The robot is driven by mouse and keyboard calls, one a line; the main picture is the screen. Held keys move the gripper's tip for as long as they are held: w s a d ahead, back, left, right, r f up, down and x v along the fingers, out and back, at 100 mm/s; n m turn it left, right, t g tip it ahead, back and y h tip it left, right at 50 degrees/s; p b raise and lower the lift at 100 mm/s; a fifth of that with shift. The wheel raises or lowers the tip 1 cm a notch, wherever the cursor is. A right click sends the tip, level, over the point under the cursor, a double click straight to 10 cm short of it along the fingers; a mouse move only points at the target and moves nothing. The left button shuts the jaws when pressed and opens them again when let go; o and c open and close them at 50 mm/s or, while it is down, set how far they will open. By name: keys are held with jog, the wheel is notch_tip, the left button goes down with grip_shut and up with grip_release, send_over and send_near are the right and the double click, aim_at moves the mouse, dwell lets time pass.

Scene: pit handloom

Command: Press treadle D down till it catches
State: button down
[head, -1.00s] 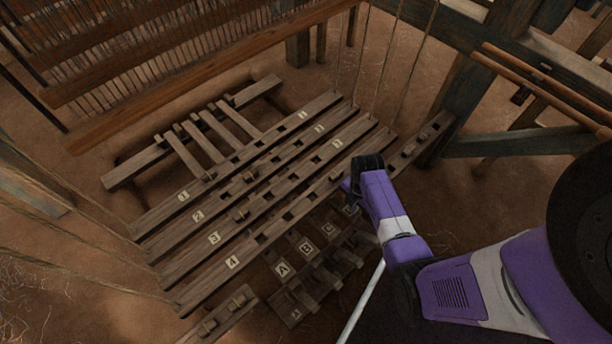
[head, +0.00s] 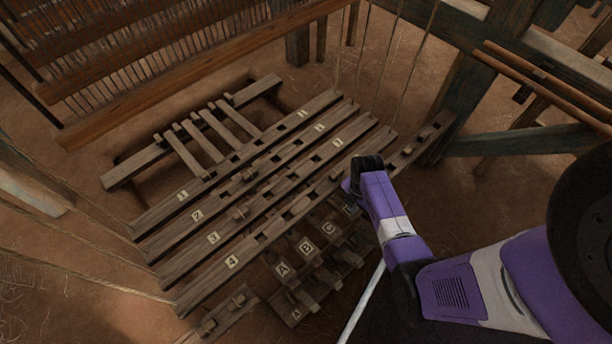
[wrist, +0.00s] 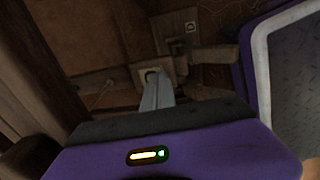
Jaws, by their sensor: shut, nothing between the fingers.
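The short treadles stand in a row beside the long numbered bars in the head view. Treadle A (head: 283,269), treadle B (head: 307,248) and treadle C (head: 329,228) show their pale letter plates. Treadle D (head: 351,211) is at the far end of the row, largely covered by my wrist. My gripper (wrist: 154,84) is shut and empty in the wrist view. Its tips are at a pale letter plate (wrist: 150,73), covering part of the letter; I cannot tell whether they press on it. A second letter plate (wrist: 190,27) shows beyond, to the right. Whether treadle D is lowered cannot be told.
The long bars, one marked 4 (head: 232,262), lie close on the left of the short treadles. A loom post (head: 465,105) and cross-beam (head: 520,143) stand at the right. Cords (head: 408,65) hang behind. Bare earth floor (head: 500,190) lies right of the treadles.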

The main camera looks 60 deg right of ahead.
jog(key=shift+w+f+b, duration=0.1)
jog(key=shift+f+b, duration=2.8)
jog(key=shift+f, duration=1.1)
jog(key=shift+r, duration=0.15)
notch_tip(320, 180, up, 5)
jog(key=p, duration=0.5)
jog(key=shift+s, duration=0.2)
